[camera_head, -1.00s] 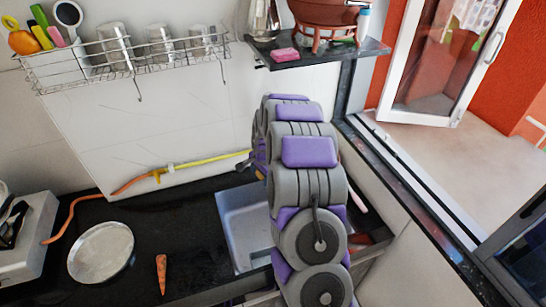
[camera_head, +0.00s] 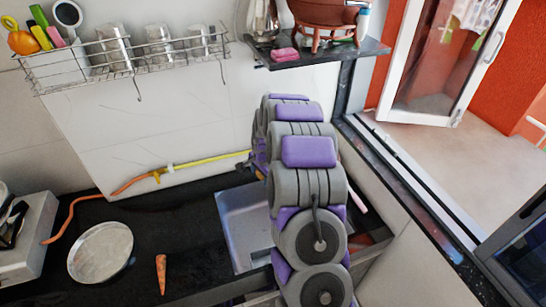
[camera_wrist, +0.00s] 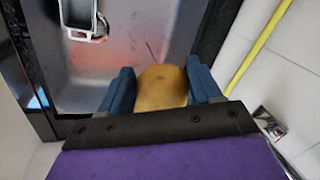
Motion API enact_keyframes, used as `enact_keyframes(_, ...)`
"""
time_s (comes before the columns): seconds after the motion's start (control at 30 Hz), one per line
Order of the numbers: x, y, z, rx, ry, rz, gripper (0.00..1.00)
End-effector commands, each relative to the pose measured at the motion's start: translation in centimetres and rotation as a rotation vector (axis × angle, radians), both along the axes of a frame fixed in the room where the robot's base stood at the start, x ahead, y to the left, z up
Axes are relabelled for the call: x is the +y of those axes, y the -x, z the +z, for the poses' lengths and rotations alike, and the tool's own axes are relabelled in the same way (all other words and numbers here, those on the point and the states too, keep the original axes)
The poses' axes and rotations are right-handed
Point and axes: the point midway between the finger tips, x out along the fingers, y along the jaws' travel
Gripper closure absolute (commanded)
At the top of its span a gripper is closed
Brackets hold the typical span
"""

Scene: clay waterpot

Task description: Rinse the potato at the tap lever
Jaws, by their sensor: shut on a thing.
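The potato (camera_wrist: 162,84) is yellow-brown and shows in the wrist view between the blue fingers of my gripper (camera_wrist: 163,88). My gripper is shut on it, with a finger on each side. The grey metal sink (camera_wrist: 130,45) lies beyond and below the potato in that view. In the head view the sink (camera_head: 231,222) shows partly behind my arm, which hides the gripper and the potato. A small shiny metal fitting (camera_wrist: 268,122) sits by the wall at the right of the wrist view; I cannot tell whether it is the tap lever.
A metal-framed object (camera_wrist: 78,15) is at the sink's far left. A round metal plate (camera_head: 100,252) and a carrot (camera_head: 161,274) lie on the black counter. A yellow pipe (camera_head: 208,160) runs along the wall. A wire rack (camera_head: 130,68) and a shelf (camera_head: 372,48) stand out above.

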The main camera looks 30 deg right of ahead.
Motion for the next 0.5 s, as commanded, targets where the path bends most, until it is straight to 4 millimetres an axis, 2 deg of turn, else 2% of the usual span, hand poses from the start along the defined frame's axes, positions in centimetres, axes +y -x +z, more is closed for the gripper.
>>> enact_keyframes(0.17,0.3,0.2,0.5,-0.002,0.001,0.0,0.95)
enact_keyframes(0.5,2.2,1.6,2.3,0.0,0.001,0.002,0.95)
